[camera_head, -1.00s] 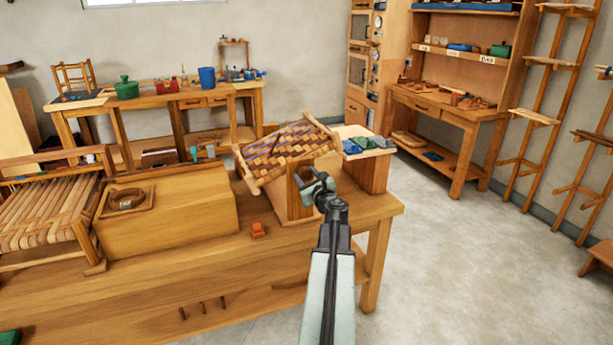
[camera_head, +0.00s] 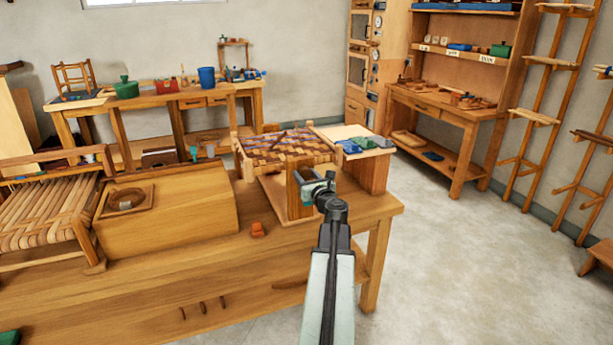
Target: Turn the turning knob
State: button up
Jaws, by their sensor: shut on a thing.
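My gripper (camera_head: 318,180) reaches over the right end of the workbench (camera_head: 200,265) and is shut at the wooden post (camera_head: 300,192) of a stand. The turning knob itself is hidden behind my gripper; I cannot see its shape. Above the post, a woven bark seat frame (camera_head: 285,152) lies close to level, with a checkered brown weave and some bluish strips. The post and frame stand on a pale wooden base (camera_head: 272,190).
A wooden block with small blue, green and grey pieces (camera_head: 362,146) stands close to the right of my gripper. Open floor lies to the right.

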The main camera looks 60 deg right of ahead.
jog(key=shift+s, duration=0.1)
jog(key=o, duration=1.4)
jog(key=shift+c, duration=0.2)
jog(key=v, duration=0.7)
jog(key=shift+s+a, duration=0.25)
jog(key=shift+s, duration=0.05)
